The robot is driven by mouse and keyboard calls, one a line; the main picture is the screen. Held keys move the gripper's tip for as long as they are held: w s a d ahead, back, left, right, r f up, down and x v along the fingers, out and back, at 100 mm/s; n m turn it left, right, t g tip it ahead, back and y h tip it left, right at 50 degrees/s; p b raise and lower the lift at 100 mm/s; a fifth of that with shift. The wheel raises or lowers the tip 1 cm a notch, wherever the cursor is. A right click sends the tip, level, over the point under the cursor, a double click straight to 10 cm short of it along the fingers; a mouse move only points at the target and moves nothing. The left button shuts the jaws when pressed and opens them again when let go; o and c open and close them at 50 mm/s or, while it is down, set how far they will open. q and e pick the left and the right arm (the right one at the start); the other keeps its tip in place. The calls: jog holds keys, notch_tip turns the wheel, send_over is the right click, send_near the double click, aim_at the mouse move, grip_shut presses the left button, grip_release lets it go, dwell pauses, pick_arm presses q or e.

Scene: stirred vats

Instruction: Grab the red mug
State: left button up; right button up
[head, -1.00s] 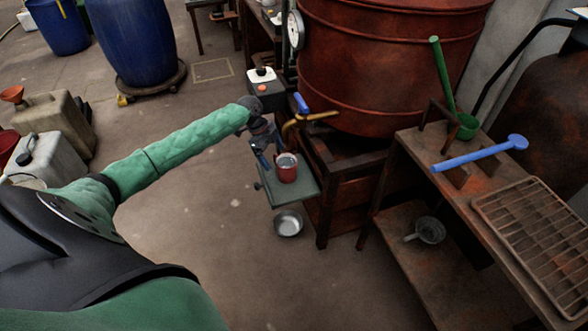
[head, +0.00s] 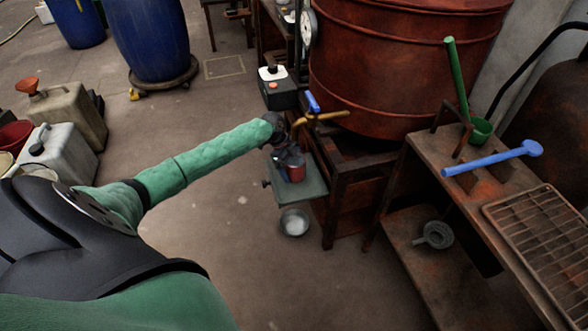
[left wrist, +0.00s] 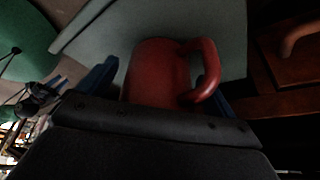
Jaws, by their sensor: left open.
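The red mug (head: 297,173) stands on a small grey-green shelf (head: 312,190) below the tap of the rusty vat. My left gripper (head: 286,162) is at the mug and hides part of it in the head view. In the left wrist view the mug (left wrist: 155,75) is between the two blue fingers of the open left gripper (left wrist: 166,76), with its handle towards the right finger. Whether a finger touches the mug I cannot tell. My right gripper is not in view.
The brass tap (head: 320,118) with a blue lever is just above the shelf. The rusty vat (head: 390,70) is behind. A rusty bench (head: 450,185) with a blue tool (head: 492,158) is at right.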

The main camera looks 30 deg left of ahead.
pick_arm(q)
jog(key=shift+c, duration=0.2)
jog(key=c, duration=1.4)
jog(key=shift+r, duration=0.2)
